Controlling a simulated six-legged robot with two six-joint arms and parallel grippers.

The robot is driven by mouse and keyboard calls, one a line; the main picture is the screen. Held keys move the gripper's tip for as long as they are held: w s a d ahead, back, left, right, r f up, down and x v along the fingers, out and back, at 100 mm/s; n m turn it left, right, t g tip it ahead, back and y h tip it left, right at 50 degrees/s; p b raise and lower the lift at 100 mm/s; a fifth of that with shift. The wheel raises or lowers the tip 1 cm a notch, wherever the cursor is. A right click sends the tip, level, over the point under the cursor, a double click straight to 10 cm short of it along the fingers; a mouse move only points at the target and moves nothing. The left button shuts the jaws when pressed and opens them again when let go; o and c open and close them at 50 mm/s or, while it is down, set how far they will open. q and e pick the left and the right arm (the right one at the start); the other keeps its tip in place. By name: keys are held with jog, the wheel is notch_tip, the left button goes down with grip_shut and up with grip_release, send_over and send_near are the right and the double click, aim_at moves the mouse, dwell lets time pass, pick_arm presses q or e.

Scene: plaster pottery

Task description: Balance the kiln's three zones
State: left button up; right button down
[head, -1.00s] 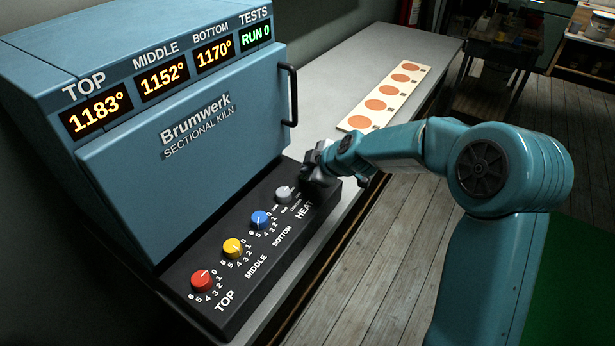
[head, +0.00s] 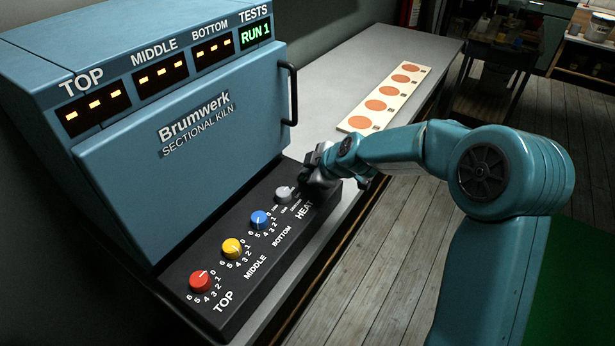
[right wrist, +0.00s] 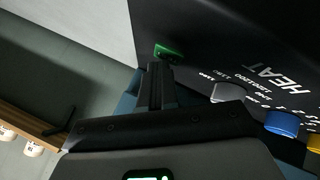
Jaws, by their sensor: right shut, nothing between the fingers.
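The blue kiln (head: 190,140) stands at the left. Its top (head: 93,106), middle (head: 160,76) and bottom (head: 214,51) displays show only dashes; the tests display (head: 255,35) reads RUN 1. On the black panel (head: 200,322) are a red top knob (head: 201,281), yellow middle knob (head: 231,248), blue bottom knob (head: 261,220) and grey heat knob (head: 285,194). My right gripper (head: 308,172) is shut and empty at the panel's far end. In the right wrist view its fingertips (right wrist: 160,70) are at a green button (right wrist: 168,51); contact is unclear. My left gripper is out of view.
A cream strip with several orange discs (head: 384,98) lies on the grey bench (head: 345,60) beyond my right arm. The kiln's black door handle (head: 291,95) sticks out above the gripper. Wooden floor (head: 400,245) lies right of the bench.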

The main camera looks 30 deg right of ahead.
jog(key=shift+r+p, duration=0.55)
jog(key=shift+r, duration=0.2)
jog(key=shift+r, duration=0.1)
notch_tip(320, 180, up, 5)
jog(key=p, duration=0.4)
dwell(0.3)
jog(key=shift+s, duration=0.1)
dwell(0.4)
